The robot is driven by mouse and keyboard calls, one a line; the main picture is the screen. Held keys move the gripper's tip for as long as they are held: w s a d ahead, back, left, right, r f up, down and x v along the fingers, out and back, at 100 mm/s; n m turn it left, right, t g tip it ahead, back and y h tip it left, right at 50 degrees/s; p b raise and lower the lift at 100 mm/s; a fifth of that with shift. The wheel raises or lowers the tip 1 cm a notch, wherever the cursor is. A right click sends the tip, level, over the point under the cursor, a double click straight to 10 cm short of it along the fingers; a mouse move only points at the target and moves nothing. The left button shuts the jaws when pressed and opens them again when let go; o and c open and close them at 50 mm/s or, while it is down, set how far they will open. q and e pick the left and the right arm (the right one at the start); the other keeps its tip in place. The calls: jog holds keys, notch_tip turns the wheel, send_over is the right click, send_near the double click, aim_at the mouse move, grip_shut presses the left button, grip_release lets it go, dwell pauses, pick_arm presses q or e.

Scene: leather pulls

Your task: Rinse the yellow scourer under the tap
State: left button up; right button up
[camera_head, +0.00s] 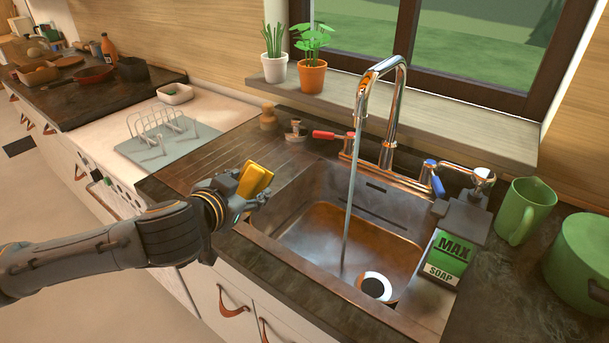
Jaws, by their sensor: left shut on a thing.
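The yellow scourer (255,179) is held up at the left edge of the sink. My left gripper (246,196) is shut on it, and its fingers hide part of the scourer's lower side. The copper-coloured tap (385,110) arches over the sink (310,255). A stream of water (349,215) falls from its spout into the basin. The scourer is to the left of the stream and apart from it. My right gripper is not in view.
A soap dispenser (447,250) stands at the sink's right rim, with a green mug (525,209) and green pot (582,255) beyond. A red-handled valve (328,135) is behind the basin. A dish rack (160,130) stands left. The basin's middle is open.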

pick_arm(q)
jog(key=shift+w+d, duration=0.15)
jog(key=shift+d, duration=0.25)
jog(key=shift+d+f, duration=0.1)
jog(key=shift+d, duration=0.1)
pick_arm(e)
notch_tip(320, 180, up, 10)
jog(key=p, duration=1)
pick_arm(q)
jog(key=w+d+f+n+g+h+b, duration=0.1)
jog(key=w+d+n+g+h+b, duration=0.2)
jog(key=w+d+h+b, duration=0.2)
jog(key=shift+d+f+g+h+b, duration=0.3)
jog(key=shift+d+h+b, duration=1.65)
jog(key=shift+b, duration=0.5)
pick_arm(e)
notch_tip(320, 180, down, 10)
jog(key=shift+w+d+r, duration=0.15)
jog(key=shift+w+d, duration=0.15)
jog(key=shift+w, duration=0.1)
pick_arm(q)
jog(key=shift+d, duration=0.15)
